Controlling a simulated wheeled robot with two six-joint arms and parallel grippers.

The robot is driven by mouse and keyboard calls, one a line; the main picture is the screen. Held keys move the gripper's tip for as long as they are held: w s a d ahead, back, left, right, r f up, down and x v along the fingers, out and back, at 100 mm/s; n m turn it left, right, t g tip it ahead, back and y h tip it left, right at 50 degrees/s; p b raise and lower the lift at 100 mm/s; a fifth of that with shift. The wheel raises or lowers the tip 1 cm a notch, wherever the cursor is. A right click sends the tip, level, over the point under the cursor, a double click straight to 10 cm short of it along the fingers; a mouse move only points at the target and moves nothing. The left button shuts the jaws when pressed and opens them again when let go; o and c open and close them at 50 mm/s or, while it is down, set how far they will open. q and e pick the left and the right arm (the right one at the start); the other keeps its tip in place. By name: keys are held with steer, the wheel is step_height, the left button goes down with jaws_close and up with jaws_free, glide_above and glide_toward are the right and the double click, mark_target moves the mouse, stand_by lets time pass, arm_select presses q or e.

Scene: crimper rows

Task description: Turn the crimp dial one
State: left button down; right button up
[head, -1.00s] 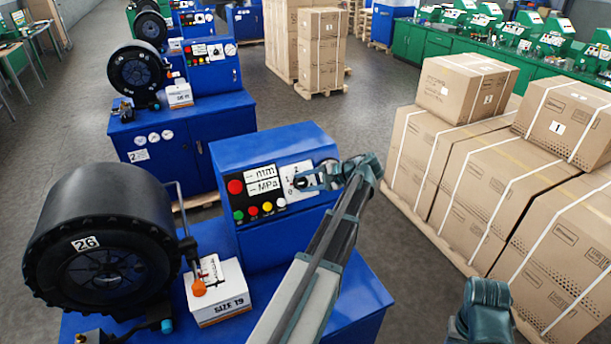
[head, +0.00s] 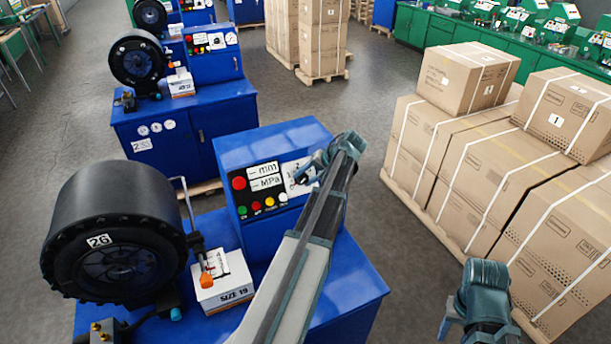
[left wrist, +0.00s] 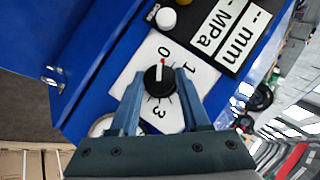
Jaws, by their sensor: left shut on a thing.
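The crimp dial (left wrist: 160,78) is a round black knob with a red pointer, on a white plate (left wrist: 203,77) marked 0, 1 and 3. The pointer points to the 0. Fingers hide part of the scale. My left gripper (left wrist: 160,98) is shut on the dial, one finger on each side. In the head view, my left gripper (head: 303,179) is at the right end of the blue control box (head: 272,140); it covers most of the plate (head: 290,168) and the dial. Part of my right arm shows at the lower right; its fingertips are not seen.
Left of the control box are a black crimper drum (head: 115,240) labelled 26 and a white box (head: 222,285) marked SIZE 19. Red, green, yellow and white buttons sit beside the displays. Strapped cartons (head: 470,180) stand on a pallet at right. Grey floor lies between.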

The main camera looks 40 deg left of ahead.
stand_by(0.4)
arm_select(q)
steer(key=shift+c, duration=1.9)
jaws_free()
steer(key=shift+w+d+r+p, duration=0.1)
steer(key=shift+d+r+p, duration=0.2)
steer(key=shift+r+p, duration=0.25)
steer(key=s+p+v, duration=0.1)
steer(key=p+v, duration=0.3)
steer(key=v, duration=0.2)
steer(key=shift+w+p, duration=0.4)
steer(key=shift+w, duration=0.05)
steer(key=shift+d, duration=0.1)
